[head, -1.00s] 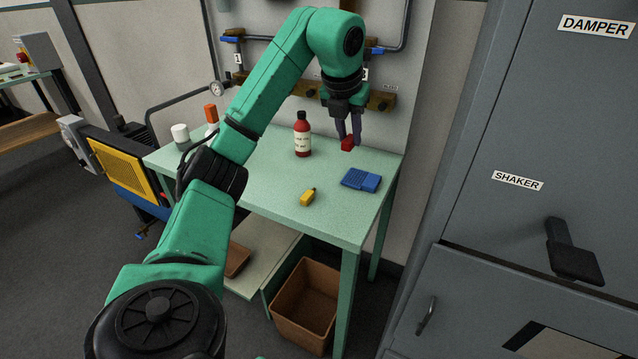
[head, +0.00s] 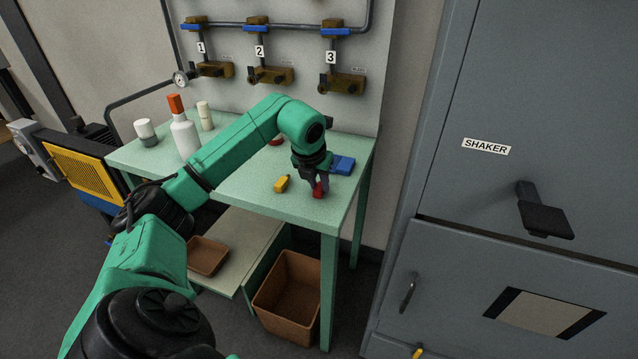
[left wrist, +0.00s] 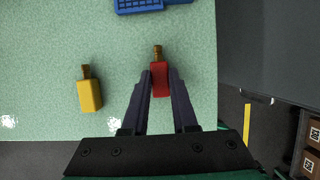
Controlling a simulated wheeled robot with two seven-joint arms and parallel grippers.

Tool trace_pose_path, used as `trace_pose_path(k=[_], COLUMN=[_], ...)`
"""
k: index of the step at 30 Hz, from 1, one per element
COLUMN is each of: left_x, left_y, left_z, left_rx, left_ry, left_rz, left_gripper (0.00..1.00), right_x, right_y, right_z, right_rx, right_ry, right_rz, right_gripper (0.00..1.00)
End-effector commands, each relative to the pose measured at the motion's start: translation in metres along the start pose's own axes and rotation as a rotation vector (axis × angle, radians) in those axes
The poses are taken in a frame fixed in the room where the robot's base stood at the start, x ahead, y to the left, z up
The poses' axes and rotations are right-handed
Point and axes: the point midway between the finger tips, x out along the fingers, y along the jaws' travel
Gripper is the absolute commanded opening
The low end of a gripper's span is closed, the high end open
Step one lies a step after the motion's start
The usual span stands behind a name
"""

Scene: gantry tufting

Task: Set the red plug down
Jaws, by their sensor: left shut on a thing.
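The red plug (head: 318,190) is between the fingertips of my left gripper (head: 315,180), low over the front right part of the green table (head: 262,199). In the left wrist view the red plug (left wrist: 160,80) shows between the two fingers (left wrist: 160,85), its brass tip pointing away from the gripper. My left gripper is shut on it. I cannot tell whether the plug touches the tabletop. My right gripper is not in view.
A yellow plug (head: 281,184) lies to the left of the red plug. A blue block (head: 342,165) lies behind it. White bottles (head: 185,138) stand at the table's left. A brown bin (head: 289,298) is below; grey cabinets (head: 480,240) stand at right.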

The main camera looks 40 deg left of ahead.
Motion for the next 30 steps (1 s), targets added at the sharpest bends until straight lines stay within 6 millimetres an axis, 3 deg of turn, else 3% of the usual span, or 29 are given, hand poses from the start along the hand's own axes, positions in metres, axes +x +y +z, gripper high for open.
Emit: trace_pose_path(k=[1,2,3,4,16,27,30], left_x=[0.003,0.002,0.002,0.002,-0.008,-0.102,-0.116], left_y=[0.0,0.0,0.0,0.0,0.0,0.0,0.0], left_z=[-0.001,-0.001,-0.001,-0.001,0.001,0.002,0.001], left_rx=[0.0,0.0,0.0,0.0,0.0,0.0,0.0], left_ry=[0.0,0.0,0.0,0.0,-0.003,-0.005,-0.002], left_rz=[0.0,0.0,0.0,0.0,-0.001,-0.001,0.0], left_gripper=[0.0,0.34,0.49,0.56,0.56,0.56,0.56], right_x=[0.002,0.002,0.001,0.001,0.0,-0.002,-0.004], right_y=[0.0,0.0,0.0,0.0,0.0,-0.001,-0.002], right_z=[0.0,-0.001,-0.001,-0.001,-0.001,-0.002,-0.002], right_rx=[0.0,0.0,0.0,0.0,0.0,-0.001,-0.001], right_ry=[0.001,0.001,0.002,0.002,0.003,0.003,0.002], right_rz=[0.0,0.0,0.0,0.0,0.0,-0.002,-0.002], right_gripper=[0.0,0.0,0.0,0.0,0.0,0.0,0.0])
